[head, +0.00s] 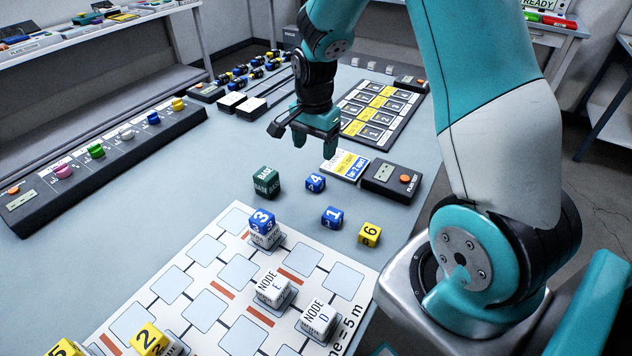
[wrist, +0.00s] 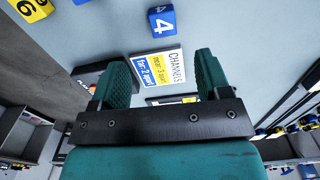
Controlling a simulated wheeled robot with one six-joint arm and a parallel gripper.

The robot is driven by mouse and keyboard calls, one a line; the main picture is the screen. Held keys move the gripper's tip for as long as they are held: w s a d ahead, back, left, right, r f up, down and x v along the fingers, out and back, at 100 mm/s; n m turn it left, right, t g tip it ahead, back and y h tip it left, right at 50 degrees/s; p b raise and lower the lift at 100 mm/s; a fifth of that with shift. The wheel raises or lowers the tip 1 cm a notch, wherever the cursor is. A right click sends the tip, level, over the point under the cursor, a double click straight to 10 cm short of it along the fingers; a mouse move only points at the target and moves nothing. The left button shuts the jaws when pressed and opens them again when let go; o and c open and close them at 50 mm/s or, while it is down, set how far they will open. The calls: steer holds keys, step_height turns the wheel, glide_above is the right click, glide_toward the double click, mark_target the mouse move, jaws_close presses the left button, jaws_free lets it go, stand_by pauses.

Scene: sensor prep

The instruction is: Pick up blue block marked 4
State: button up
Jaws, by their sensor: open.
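The blue block marked 4 (head: 315,182) sits on the grey table, just right of a dark green block. It also shows in the wrist view (wrist: 161,21) near the top middle, beyond my fingertips. My gripper (head: 312,140) hangs above the table, behind the block in the head view and apart from it. In the wrist view my gripper (wrist: 162,68) has its two fingers spread wide with nothing between them but the view of a card below.
Close by are the green block (head: 266,182), blue block 1 (head: 332,217), yellow block 6 (head: 369,234), the channels card (head: 345,165) and a black box with an orange button (head: 391,180). Blue block 3 (head: 262,220) sits on a node block on the white grid mat (head: 237,271).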

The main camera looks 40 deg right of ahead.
mark_target(313, 181)
steer(key=f, duration=0.5)
steer(key=f+p, duration=0.1)
steer(key=f, duration=0.5)
steer(key=shift+w+a+f, duration=0.1)
steer(key=shift+a+f, duration=0.05)
steer(key=shift+a, duration=0.05)
steer(key=shift+c, duration=0.4)
steer(key=c, duration=0.9)
